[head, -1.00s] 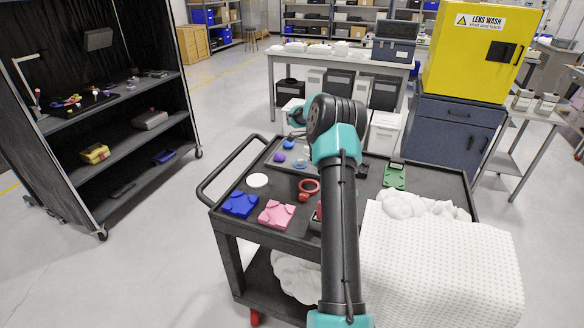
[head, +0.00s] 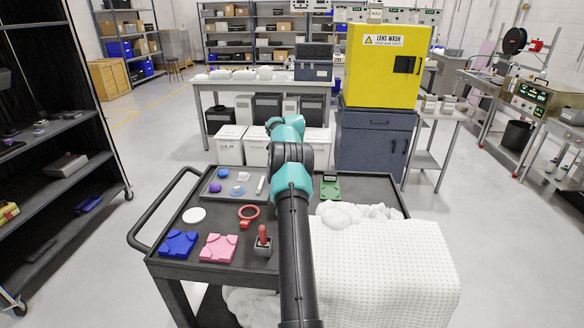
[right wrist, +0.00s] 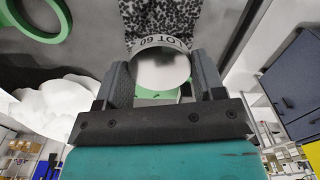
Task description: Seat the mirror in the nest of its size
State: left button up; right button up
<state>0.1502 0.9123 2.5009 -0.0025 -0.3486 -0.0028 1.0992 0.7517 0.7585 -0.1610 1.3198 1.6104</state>
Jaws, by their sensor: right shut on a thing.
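In the right wrist view my right gripper (right wrist: 161,84) is shut on a round mirror (right wrist: 160,68), a pale shiny disc between its two dark fingers. Lettering like "LOT 60" curves along a band at its upper edge. A pale green piece shows partly behind the mirror. In the head view my right arm reaches forward over the cart, and its links hide the fingers and the mirror. Square blocks with raised corners lie on the cart: a blue one (head: 179,244) and a pink one (head: 218,248) at front left, and a green block (head: 330,188) farther back. My left gripper is not in view.
The black cart (head: 180,272) also bears a white disc (head: 194,215), a red ring (head: 249,212), a red-handled tool (head: 263,240) and a grey tray (head: 222,196) with small items. White dimpled sheeting (head: 385,265) covers its right front. A green ring (right wrist: 62,18) shows in the right wrist view.

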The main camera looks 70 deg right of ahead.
jog(key=shift+f, duration=0.15)
jog(key=shift+f, duration=2.9)
jog(key=shift+a+f, duration=0.1)
jog(key=shift+f, duration=0.6)
jog(key=o, duration=1)
jog(key=shift+f, duration=0.2)
jog(key=shift+o, duration=0.2)
jog(key=shift+a, duration=0.1)
jog(key=shift+r, duration=1.75)
jog(key=shift+o, duration=0.7)
